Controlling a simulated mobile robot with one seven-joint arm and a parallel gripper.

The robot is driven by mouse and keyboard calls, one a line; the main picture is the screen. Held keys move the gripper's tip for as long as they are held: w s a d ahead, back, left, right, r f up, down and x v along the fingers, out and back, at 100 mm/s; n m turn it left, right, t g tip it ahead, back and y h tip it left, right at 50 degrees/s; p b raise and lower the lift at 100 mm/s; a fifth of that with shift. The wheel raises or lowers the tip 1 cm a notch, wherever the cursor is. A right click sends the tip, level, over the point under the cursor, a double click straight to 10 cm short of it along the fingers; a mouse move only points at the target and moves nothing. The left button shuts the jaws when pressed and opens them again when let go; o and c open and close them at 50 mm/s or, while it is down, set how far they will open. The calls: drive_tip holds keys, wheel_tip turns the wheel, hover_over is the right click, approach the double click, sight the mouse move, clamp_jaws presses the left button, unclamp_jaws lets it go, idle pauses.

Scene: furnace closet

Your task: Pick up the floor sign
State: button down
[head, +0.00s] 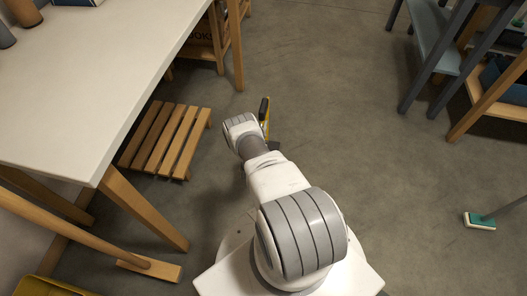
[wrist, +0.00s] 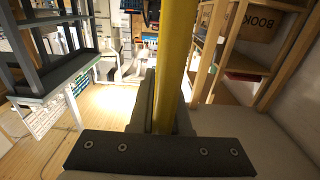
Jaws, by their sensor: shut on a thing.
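The floor sign (wrist: 178,45) shows in the wrist view as a tall yellow strip running from the top edge down between my fingers. My gripper (wrist: 166,100) is shut on it, with one dark finger on each side. In the head view a narrow yellow piece of the floor sign (head: 267,122) shows just beyond the end of my arm, beside a dark upright part. My arm hides much of the sign and most of the gripper there. I cannot tell whether the sign touches the floor.
A white-topped table (head: 95,75) with wooden legs stands at left. A low slatted wooden stool (head: 165,138) is left of my arm. A grey-blue shelf frame (head: 437,45) stands at upper right, and a green-and-white brush head (head: 480,221) lies at right. Floor (head: 350,120) between is clear.

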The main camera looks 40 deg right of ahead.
sight(262, 119)
drive_tip(key=shift+r, duration=0.15)
drive_tip(key=shift+r+p, duration=1.35)
drive_tip(key=shift+r, duration=0.8)
drive_tip(key=s+d+r+p, duration=0.3)
drive_tip(key=d+r, duration=0.3)
drive_tip(key=d, duration=0.5)
drive_tip(key=shift+s+r, duration=0.25)
drive_tip(key=shift+s, duration=0.3)
drive_tip(key=shift+r+p, duration=0.15)
drive_tip(key=shift+p, duration=0.2)
drive_tip(key=shift+r+p, duration=1.75)
drive_tip(key=shift+r, duration=0.6)
